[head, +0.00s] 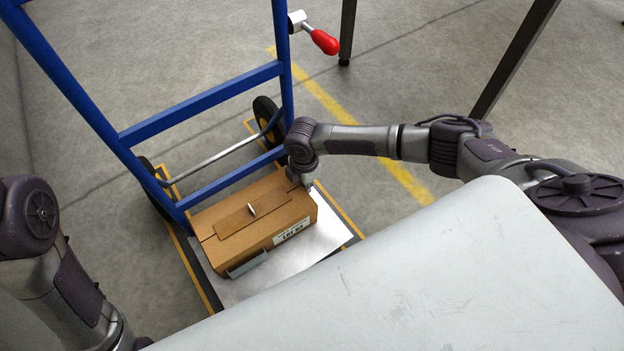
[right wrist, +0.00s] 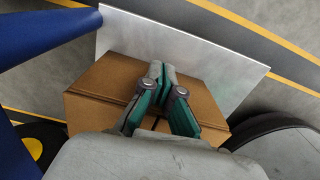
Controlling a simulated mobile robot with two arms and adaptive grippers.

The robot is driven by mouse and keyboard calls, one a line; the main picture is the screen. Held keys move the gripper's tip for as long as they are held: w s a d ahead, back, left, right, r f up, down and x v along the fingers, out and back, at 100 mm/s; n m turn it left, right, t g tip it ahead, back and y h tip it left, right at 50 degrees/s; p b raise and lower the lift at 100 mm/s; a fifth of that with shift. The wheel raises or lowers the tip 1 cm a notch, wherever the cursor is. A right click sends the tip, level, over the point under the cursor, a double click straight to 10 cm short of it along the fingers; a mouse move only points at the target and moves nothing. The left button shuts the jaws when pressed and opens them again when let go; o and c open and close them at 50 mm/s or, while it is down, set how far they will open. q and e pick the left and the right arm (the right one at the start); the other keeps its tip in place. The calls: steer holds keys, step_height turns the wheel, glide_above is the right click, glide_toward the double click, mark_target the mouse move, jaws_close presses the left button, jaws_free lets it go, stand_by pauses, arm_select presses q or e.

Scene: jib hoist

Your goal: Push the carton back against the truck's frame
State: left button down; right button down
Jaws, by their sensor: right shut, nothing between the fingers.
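The brown carton (head: 240,238) sits flat on the metal toe plate (head: 320,243) of the blue hand truck (head: 200,106). Its rear side lies close along the truck's lowest blue crossbar; I cannot tell if they touch. A strip of bare plate shows in front of it and at its right. My right gripper (head: 303,182) is at the carton's right rear corner. In the right wrist view its fingers (right wrist: 158,72) are shut and empty, over or against the carton (right wrist: 115,78); contact is unclear. My left arm shows at the lower left, with its gripper out of frame.
Black wheels (head: 267,118) stand behind the plate. A yellow-and-dark border marks the floor around the plate. Dark legs (head: 513,58) stand at the upper right. A pale surface (head: 430,275) covers the lower right.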

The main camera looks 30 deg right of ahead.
steer(key=shift+r, duration=0.1)
step_height(320, 180, up, 12)
stand_by(0.5)
